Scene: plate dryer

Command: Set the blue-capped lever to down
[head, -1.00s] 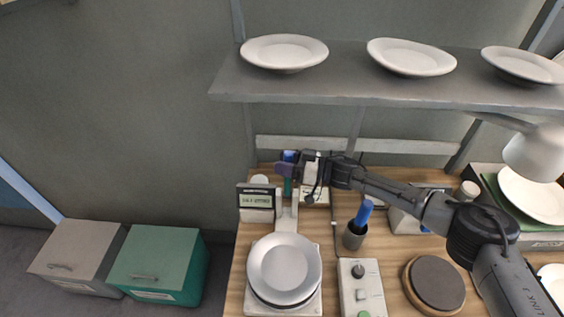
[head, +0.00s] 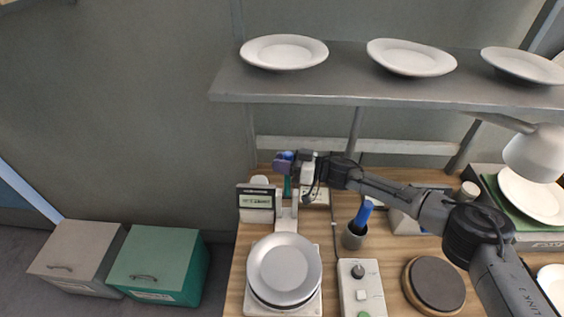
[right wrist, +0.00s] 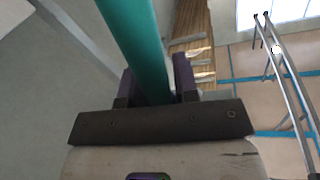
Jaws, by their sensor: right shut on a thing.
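The lever has a teal shaft (head: 288,187) that stands near the back of the counter, behind the round metal plate press (head: 284,270). Its blue cap (head: 284,155) is mostly covered by my right gripper (head: 285,164). My right gripper reaches in from the right and is shut on the lever near its top. In the right wrist view the teal shaft (right wrist: 138,45) runs between the two dark purple fingers (right wrist: 156,80). The cap is not clearly seen there. My left gripper is in neither view.
A small display (head: 256,201) stands left of the lever. A grey cup (head: 354,237) with a blue-handled tool and a control box (head: 361,288) stand to the right. A shelf (head: 330,90) with plates hangs above. Two bins stand on the floor at left.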

